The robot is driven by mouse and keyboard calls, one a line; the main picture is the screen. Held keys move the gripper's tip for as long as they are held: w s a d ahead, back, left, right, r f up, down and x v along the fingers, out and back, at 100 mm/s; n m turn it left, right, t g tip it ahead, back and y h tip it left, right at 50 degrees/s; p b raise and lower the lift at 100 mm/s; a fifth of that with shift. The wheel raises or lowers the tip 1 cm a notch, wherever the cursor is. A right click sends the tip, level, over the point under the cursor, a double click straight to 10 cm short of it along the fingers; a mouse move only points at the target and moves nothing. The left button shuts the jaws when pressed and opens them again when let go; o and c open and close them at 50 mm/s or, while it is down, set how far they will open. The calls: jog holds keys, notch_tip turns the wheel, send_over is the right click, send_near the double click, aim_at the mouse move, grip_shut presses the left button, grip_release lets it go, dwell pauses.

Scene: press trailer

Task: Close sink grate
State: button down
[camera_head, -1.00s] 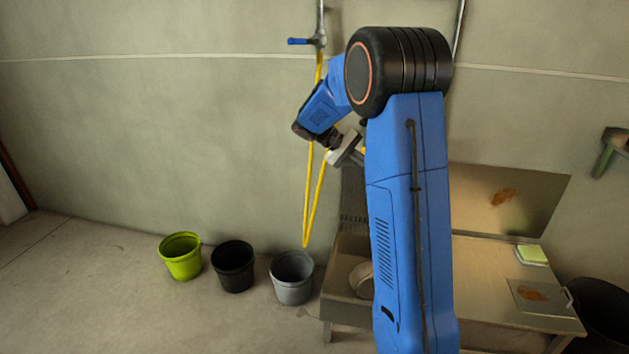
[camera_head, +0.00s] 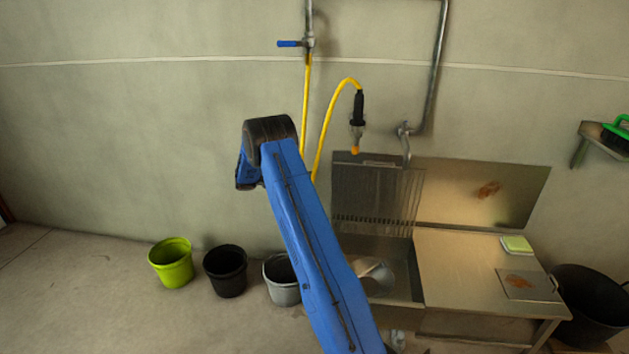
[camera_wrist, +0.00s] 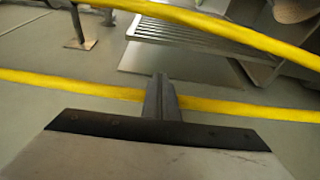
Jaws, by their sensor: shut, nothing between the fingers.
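In the head view the slatted metal sink grate (camera_head: 376,200) stands raised, nearly upright, at the back of the sink (camera_head: 408,290). The sink basin below it is open, with a rounded, pale metallic object (camera_head: 373,277) inside. My gripper (camera_wrist: 161,82) shows in the wrist view with its fingers together and empty. A slatted metal panel (camera_wrist: 190,40), apparently the grate, lies beyond the fingertips there, with a visible gap. In the head view my gripper is hidden behind my arm.
A yellow hose (camera_head: 320,140) hangs beside the grate and crosses close to my fingers in the wrist view (camera_wrist: 225,106); contact is unclear. A spray nozzle (camera_head: 357,110) hangs above. Green (camera_head: 171,265), black (camera_head: 226,272) and grey (camera_head: 283,292) buckets stand left. A metal counter (camera_head: 465,265) adjoins right.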

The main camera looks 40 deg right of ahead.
aim_at(328, 174)
jog(key=x, duration=0.9)
jog(key=shift+w+d+f, duration=0.25)
jog(key=shift+d+f, duration=0.05)
jog(key=shift+s+a, duration=1.3)
jog(key=shift+a, duration=0.2)
